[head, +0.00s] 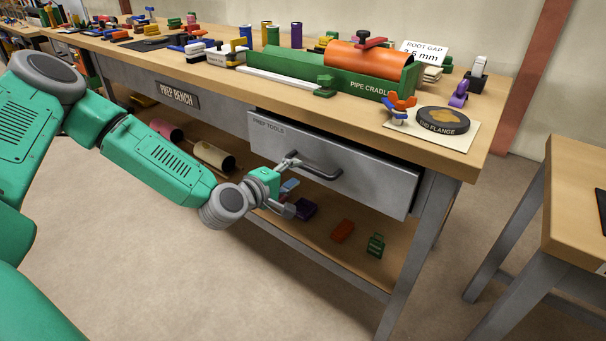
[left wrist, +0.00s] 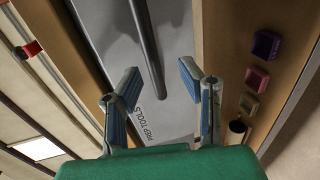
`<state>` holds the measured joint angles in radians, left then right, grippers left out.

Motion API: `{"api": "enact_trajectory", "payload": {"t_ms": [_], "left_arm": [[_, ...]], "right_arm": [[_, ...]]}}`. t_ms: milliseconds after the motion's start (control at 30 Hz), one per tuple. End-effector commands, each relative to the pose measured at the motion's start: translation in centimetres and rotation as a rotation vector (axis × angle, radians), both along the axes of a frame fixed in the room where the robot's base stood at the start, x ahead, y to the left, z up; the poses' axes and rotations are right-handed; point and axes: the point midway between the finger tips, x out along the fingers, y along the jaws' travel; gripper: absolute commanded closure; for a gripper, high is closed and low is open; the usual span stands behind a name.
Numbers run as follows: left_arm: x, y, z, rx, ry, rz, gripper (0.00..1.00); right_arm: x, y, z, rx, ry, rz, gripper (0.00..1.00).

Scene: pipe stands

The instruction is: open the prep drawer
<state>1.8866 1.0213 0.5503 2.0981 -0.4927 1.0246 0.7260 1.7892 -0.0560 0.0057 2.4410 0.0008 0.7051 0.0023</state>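The prep drawer (head: 350,188) is a grey front marked "PREP TOOLS" under the bench top. It stands a little proud of the bench frame; I cannot tell whether it has been pulled. Its dark bar handle (head: 318,168) runs across the front. My left gripper (head: 291,184) is at the left end of the handle, with its fingers spread. In the left wrist view the handle (left wrist: 147,45) points in between the two open fingertips (left wrist: 160,82), and no grip on it shows. The drawer front (left wrist: 180,115) lies behind. My right gripper is not in view.
The bench top (head: 480,150) carries a green pipe cradle (head: 270,65) with an orange pipe (head: 368,60), and a dark flange (head: 442,121). A lower shelf (head: 330,222) holds pipes and small coloured parts. Another table (head: 575,200) stands right. The floor in front is clear.

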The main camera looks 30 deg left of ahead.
Motion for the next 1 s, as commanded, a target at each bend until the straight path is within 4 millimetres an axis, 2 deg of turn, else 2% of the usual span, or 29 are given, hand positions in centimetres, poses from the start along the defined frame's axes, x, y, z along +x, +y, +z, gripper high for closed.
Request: {"api": "enact_trajectory", "payload": {"t_ms": [100, 233, 633, 733, 1000], "left_arm": [[2.0, -0.9, -0.3, 0.007, -0.001, -0.004, 0.66], [3.3, -1.0, -0.4, 0.007, -0.001, -0.004, 0.66], [3.9, -0.2, -0.9, -0.005, 0.0, -0.002, 0.66], [3.9, -0.4, -0.8, -0.002, 0.001, -0.003, 1.0], [3.8, -1.1, -0.8, 0.004, 0.008, -0.01, 1.0]], "right_arm": [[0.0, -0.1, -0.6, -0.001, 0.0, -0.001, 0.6], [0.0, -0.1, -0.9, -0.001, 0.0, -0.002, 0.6], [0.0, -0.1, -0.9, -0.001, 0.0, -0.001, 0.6], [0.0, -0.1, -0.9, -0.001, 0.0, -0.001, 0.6], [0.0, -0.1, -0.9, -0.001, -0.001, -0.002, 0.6]]}}
